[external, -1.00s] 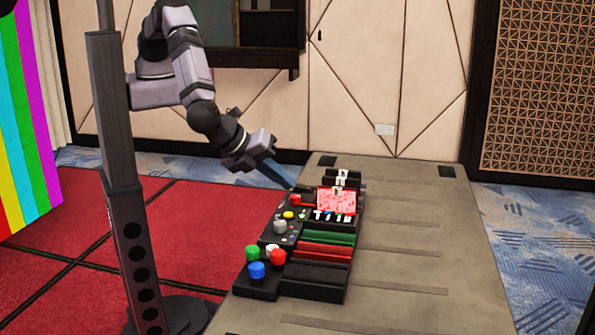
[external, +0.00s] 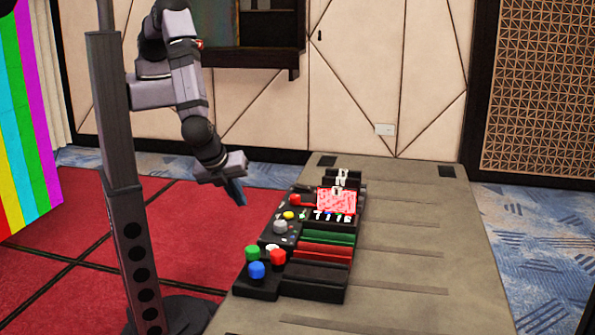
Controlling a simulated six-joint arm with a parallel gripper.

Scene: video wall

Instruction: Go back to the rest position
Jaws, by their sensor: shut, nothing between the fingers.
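My gripper (external: 240,199) is shut and empty. It hangs in the air to the left of the control panel (external: 318,293), its fingers pointing down and slightly right. It is apart from the panel. My arm hangs down beside the dark post, bent at the elbow.
The panel sits on a long grey table (external: 420,230). It carries green, red and blue knobs (external: 257,270), a pink-red screen (external: 337,201), and green and red bars (external: 326,251). The table's right side is clear. A rainbow-striped panel (external: 25,120) stands at the far left.

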